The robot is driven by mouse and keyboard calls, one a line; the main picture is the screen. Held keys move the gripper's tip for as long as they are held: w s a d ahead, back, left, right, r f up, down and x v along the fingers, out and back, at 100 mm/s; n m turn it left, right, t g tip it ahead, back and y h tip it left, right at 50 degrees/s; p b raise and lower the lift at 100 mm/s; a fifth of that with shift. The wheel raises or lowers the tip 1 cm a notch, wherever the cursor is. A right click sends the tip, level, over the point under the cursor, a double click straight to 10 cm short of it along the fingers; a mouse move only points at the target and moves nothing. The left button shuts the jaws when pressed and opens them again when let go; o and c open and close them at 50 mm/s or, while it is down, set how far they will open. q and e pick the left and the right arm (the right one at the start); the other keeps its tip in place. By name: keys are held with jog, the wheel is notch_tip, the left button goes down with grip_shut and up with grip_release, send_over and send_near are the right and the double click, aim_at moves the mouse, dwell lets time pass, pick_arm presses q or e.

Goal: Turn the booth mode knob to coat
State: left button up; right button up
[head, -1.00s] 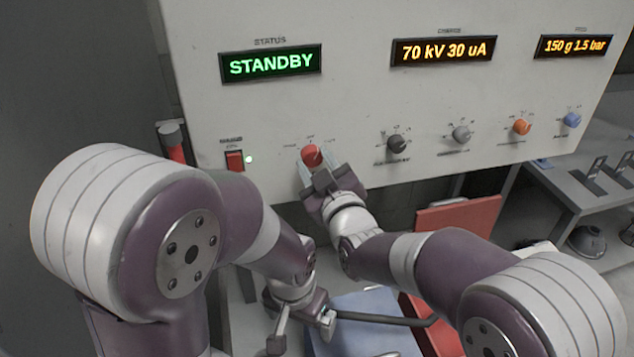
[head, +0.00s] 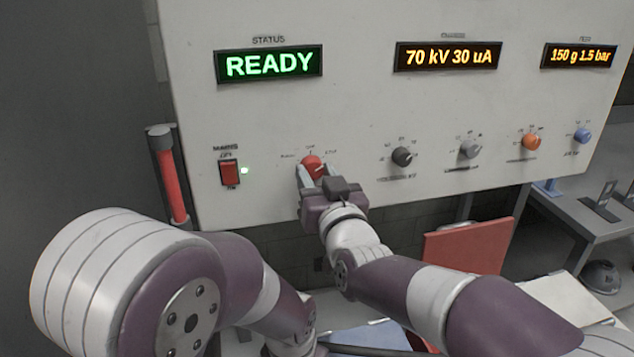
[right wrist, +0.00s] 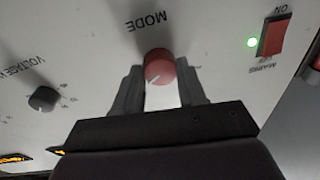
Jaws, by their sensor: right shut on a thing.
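The red mode knob (head: 312,162) is at the lower left of the pale control panel (head: 360,110), under the green status display (head: 268,64), which reads READY. My right gripper (head: 314,175) is shut on this knob from below. In the right wrist view the knob (right wrist: 159,66) sits between the two grey fingers, below an upside-down MODE label. Its white pointer line there slants to the lower left, which is the upper right of the upright panel. The small position labels are too blurred to read surely. My left gripper is out of view below.
The red mains switch (head: 229,173) with a lit green lamp is left of the knob. A dark grey knob (head: 402,156), a light grey knob (head: 471,149), an orange knob (head: 532,142) and a blue knob (head: 582,135) line up to the right. A red cylinder (head: 169,178) stands at the panel's left edge.

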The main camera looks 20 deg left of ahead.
dwell(0.3)
jog(key=o, duration=1.1)
jog(key=shift+s, duration=0.1)
jog(key=shift+c, duration=0.2)
jog(key=shift+d, duration=0.1)
jog(key=shift+s+d, duration=0.1)
jog(key=shift+s, duration=0.05)
jog(key=b+v, duration=0.3)
jog(key=v, duration=0.9)
jog(key=shift+s+d, duration=0.15)
